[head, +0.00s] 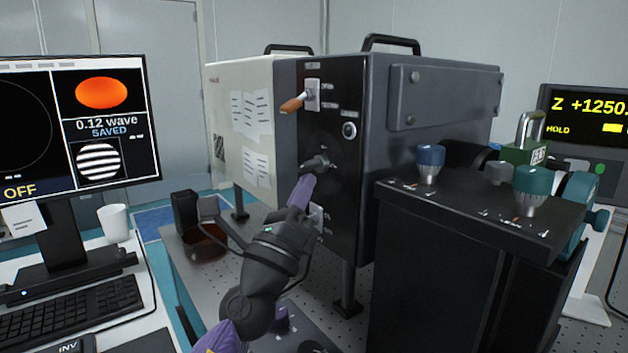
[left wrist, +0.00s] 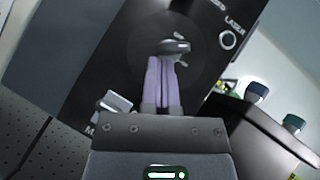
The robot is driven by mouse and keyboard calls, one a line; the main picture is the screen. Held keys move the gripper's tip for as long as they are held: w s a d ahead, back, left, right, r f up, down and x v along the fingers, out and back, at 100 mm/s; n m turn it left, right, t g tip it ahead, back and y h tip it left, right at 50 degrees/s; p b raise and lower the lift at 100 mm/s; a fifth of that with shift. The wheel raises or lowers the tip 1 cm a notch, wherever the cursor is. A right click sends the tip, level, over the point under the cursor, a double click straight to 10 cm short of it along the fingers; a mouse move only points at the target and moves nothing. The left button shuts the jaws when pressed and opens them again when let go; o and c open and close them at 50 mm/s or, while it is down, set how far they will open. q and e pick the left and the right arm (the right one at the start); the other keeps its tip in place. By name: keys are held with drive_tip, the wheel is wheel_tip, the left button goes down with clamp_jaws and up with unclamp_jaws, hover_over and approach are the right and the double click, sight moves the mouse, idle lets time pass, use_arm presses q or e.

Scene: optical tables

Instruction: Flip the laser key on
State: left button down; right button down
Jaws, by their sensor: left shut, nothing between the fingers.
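A grey key-like handle (head: 316,163) sticks out from the black front panel (head: 338,200) of the equipment box. It also shows in the left wrist view (left wrist: 174,46), on a dark round disc. My left gripper (head: 304,186) is shut and empty, its lilac fingers pointing at the handle from just below. In the left wrist view the fingertips (left wrist: 167,62) are right at the handle's underside; I cannot tell whether they touch it. A round silver-rimmed fitting (head: 349,131) sits up and right of the handle, by a "LASER" label in the left wrist view. My right gripper is not in view.
An orange-handled lever (head: 293,104) sits above the handle, and a white switch plate (head: 316,215) sits below. A black cabinet (head: 470,250) with blue and green knobs stands close on the right. A monitor (head: 80,125) reading OFF and a white mug (head: 114,222) are left.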

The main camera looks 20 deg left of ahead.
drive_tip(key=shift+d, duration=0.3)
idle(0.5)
use_arm(q)
drive_tip(key=shift+w, duration=0.1)
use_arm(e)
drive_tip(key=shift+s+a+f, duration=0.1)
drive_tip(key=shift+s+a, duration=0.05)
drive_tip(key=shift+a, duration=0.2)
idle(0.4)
